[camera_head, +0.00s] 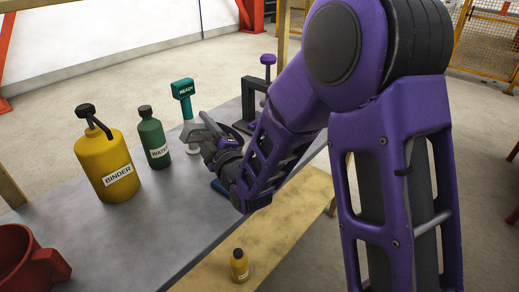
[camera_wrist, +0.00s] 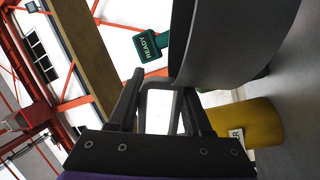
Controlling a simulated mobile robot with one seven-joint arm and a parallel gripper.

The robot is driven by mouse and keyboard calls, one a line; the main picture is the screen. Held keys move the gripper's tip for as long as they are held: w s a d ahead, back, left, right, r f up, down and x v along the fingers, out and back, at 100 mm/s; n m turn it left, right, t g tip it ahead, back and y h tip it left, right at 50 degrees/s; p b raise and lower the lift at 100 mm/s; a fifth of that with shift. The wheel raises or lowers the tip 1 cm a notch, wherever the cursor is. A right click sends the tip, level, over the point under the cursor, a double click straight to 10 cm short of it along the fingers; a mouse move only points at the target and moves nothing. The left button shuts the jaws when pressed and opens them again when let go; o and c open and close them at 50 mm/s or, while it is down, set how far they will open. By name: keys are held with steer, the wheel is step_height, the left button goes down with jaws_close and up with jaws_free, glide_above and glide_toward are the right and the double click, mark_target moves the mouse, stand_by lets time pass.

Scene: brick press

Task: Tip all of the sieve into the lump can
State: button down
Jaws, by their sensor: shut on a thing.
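My gripper (camera_wrist: 160,105) is shut on the handle of a grey, round-walled vessel (camera_wrist: 235,40), which looks like the sieve. Its wall fills the upper right of the wrist view, and its inside is hidden. In the head view the sieve (camera_head: 197,134) is a small grey shape at my gripper (camera_head: 210,146), above the far part of the bench and partly hidden by the jaws. A red can with a side handle (camera_head: 60,265) stands at the bench's near left corner, cut by the frame. No label shows on it, so I cannot tell whether it is the lump can.
A yellow BINDER bottle (camera_head: 105,155) and a green WATER bottle (camera_head: 153,140) stand left of my gripper. A teal READY sign (camera_head: 182,90) stands behind it. A dark press frame (camera_head: 250,100) is at the back. A small yellow bottle (camera_head: 239,265) stands at the front.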

steer(key=shift+s+a+f+n+g, duration=0.8)
steer(key=shift+s+a+f+n, duration=0.5)
steer(key=shift+a+f+n, duration=1.4)
step_height(320, 180, up, 7)
steer(key=a+p, duration=0.1)
steer(key=shift+a+f+n+h+p, duration=0.15)
steer(key=shift+n+h+p, duration=0.15)
steer(key=shift+n+p, duration=0.1)
